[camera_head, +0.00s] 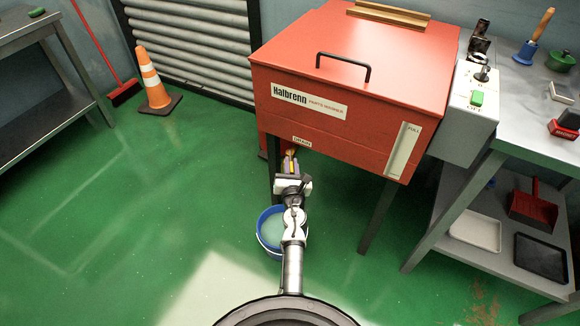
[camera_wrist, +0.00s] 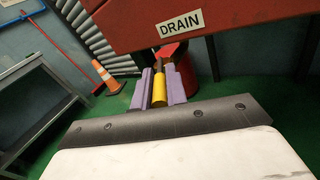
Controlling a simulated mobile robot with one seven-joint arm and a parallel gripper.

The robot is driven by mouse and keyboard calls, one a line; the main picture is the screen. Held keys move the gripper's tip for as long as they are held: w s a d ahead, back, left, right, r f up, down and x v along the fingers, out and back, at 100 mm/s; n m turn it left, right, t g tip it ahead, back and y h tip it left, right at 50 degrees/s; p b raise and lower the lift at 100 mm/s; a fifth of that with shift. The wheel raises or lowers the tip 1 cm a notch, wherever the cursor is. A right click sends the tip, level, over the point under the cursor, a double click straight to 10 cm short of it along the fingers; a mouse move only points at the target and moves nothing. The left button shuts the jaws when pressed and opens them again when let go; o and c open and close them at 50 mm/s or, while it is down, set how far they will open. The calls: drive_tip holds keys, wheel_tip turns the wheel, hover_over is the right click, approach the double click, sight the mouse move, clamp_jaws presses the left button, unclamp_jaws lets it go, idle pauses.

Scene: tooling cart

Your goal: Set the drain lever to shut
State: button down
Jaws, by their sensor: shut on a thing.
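The drain lever has a yellow grip (camera_wrist: 159,90), seen in the wrist view under the DRAIN label (camera_wrist: 181,23) of the red parts washer (camera_head: 350,70). My gripper (camera_wrist: 160,86) has its two purple fingers on either side of the yellow grip, shut on it. In the head view my gripper (camera_head: 290,165) is below the washer's front edge, at the drain. The lever points out from the washer toward my wrist. The valve body behind it is mostly hidden, so I cannot tell the exact lever setting.
A blue bucket (camera_head: 264,240) with pale liquid stands on the floor below, partly behind my arm. The washer's legs (camera_head: 377,218) flank the area. A grey cart (camera_head: 480,215) stands at right, an orange cone (camera_head: 154,85) at left. Green floor at left is clear.

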drive_tip(key=shift+d+f+n+y, duration=0.1)
drive_tip(key=shift+d+n+y, duration=0.1)
drive_tip(key=shift+n+y, duration=0.15)
drive_tip(key=shift+w+d+n+g+y+b, duration=0.25)
drive_tip(key=shift+d+n+g+y+b, duration=0.35)
drive_tip(key=shift+n+y+b, duration=0.75)
drive_tip(key=shift+w+d+n+g+y+b, duration=0.2)
drive_tip(key=shift+d+n+g+y+b, duration=0.55)
drive_tip(key=shift+y, duration=1.15)
drive_tip(key=shift+w+d+n+g+y+b, duration=0.25)
drive_tip(key=shift+d+n+g+y+b, duration=0.2)
drive_tip(key=shift+n+y+b, duration=0.95)
drive_tip(key=shift+y, duration=0.3)
drive_tip(key=c, duration=1.4)
unclamp_jaws()
